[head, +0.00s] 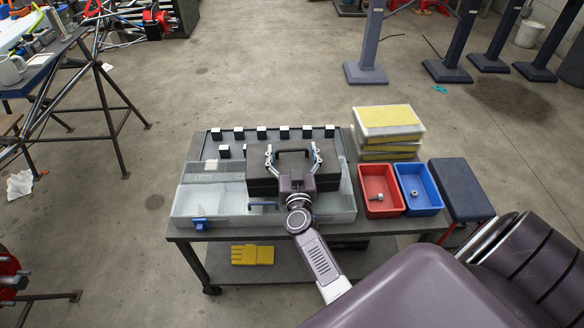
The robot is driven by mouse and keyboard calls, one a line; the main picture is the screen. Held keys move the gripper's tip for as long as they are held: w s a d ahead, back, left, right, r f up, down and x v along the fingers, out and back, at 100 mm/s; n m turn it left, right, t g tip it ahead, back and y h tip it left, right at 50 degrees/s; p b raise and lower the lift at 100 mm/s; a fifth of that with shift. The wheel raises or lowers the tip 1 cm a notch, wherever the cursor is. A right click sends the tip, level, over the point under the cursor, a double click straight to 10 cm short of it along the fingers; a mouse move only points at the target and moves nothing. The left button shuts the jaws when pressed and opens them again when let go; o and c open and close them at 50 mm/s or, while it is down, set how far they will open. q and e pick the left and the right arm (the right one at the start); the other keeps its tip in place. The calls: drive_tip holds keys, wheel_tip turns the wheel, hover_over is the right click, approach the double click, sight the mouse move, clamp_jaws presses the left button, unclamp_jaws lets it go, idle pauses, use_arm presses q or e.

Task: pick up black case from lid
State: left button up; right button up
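The black case (258,181) is a dark box with a handle on top, in the middle of the cart. It rests on or over a clear plastic lid or tray (335,206); the contact is hidden. My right gripper (293,153) reaches in from the lower right over the case. Its two fingers are spread wide, one at each side of the handle (293,150). I cannot tell whether they touch the case. The gripper body and wrist cover the middle of the case. My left gripper is out of view.
Several small black-and-white blocks (262,133) stand on a dark tray behind the case. A red bin (366,206), a blue bin (422,200) and stacked yellow-topped boxes (388,117) are at the right. A yellow glove (252,255) lies on the lower shelf.

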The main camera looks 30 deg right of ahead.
drive_tip(key=c, duration=1.5)
drive_tip(key=shift+w+r, duration=0.1)
drive_tip(key=shift+r, duration=0.05)
drive_tip(key=shift+c, duration=1)
drive_tip(key=shift+r, duration=0.1)
